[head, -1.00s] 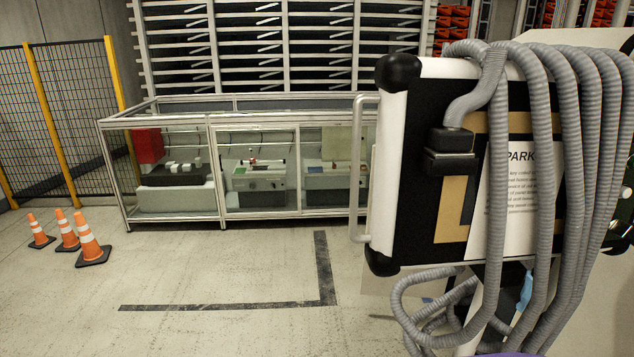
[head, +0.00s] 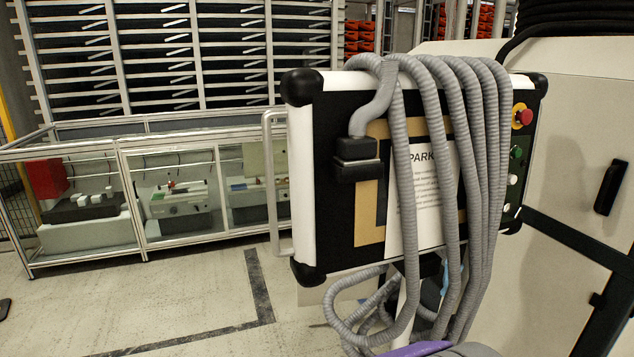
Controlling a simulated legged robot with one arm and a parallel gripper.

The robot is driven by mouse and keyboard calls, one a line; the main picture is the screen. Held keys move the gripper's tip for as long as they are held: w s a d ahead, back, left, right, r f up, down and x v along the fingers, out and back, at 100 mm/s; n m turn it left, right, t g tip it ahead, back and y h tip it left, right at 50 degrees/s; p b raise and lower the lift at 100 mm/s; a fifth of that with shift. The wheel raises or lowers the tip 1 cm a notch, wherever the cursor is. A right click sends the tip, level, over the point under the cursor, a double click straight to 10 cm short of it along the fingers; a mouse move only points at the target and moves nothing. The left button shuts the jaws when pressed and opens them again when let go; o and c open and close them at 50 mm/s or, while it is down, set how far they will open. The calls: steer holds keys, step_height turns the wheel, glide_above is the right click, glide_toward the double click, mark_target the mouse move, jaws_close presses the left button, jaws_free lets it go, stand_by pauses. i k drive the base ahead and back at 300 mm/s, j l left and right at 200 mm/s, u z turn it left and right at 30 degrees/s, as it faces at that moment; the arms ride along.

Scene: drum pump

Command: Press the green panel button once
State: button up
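The green button (head: 516,152) is on the right side of a black control panel (head: 340,225) with a white left edge and rounded corners. It sits below a red emergency button on a yellow base (head: 523,117). A white button (head: 512,179) is below the green one. Grey corrugated hoses (head: 445,140) hang over the panel just left of the buttons. My gripper is not in view. A purple and grey part shows at the bottom edge, and I cannot tell what it is.
A sheet of paper (head: 422,200) is on the panel. A metal handle (head: 277,180) is on its left side. A pale cabinet (head: 580,150) with a black handle (head: 609,187) stands to the right. Glass cases (head: 180,195) stand behind. Floor at the lower left (head: 130,300) is clear.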

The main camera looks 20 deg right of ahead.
mark_target(516, 152)
steer(key=z, duration=1.5)
